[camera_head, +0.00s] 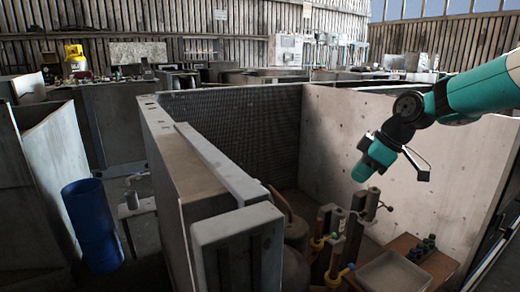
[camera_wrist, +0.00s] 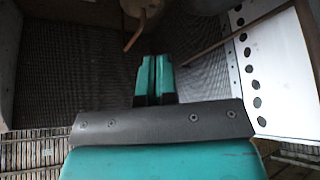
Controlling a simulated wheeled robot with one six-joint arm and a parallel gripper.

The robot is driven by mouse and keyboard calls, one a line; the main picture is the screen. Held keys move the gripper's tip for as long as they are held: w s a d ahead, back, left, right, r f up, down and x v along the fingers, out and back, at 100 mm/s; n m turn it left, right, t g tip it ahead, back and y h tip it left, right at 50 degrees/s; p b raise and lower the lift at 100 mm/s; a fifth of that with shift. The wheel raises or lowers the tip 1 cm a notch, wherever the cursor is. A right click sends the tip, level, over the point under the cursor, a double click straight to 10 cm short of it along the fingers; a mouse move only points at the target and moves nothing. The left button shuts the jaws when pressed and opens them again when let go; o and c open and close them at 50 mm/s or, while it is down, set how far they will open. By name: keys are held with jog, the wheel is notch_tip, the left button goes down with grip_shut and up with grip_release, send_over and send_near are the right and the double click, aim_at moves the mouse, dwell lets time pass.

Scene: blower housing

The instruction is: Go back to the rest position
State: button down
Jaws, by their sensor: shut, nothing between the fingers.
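My gripper (camera_head: 362,174) hangs at the end of my teal arm, which enters from the right edge in the head view. It is in the air inside the walled enclosure, in front of the pale right wall and above the pipes and tank. In the wrist view the two teal and black fingers (camera_wrist: 157,66) lie side by side, shut, with nothing between them. No held thing shows in either view.
Grey metal panels (camera_head: 175,170) and a pale panel (camera_head: 400,150) wall the enclosure. Inside stand brown tanks (camera_head: 294,232), upright pipes (camera_head: 335,250) and a shallow tray (camera_head: 395,272). A blue cylinder (camera_head: 92,225) stands outside at left. Air around my gripper looks clear.

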jog(key=s+a+r+m, duration=0.1)
jog(key=s+a, duration=0.2)
jog(key=s, duration=0.3)
jog(key=s+a+r+m+g, duration=0.1)
jog(key=s+a, duration=0.2)
jog(key=s, duration=0.3)
jog(key=s+a+r+m, duration=0.1)
jog(key=s+a, duration=0.2)
jog(key=s, duration=0.3)
jog(key=s+f+m+g, duration=0.2)
jog(key=s+f, duration=0.1)
jog(key=s, duration=1.2)
notch_tip(320, 180, up, 28)
jog(key=p, duration=2.7)
jog(key=shift+s+a+f+m+h, duration=0.15)
jog(key=shift+s+f+m+h, duration=0.1)
jog(key=shift+s+m+h, duration=0.15)
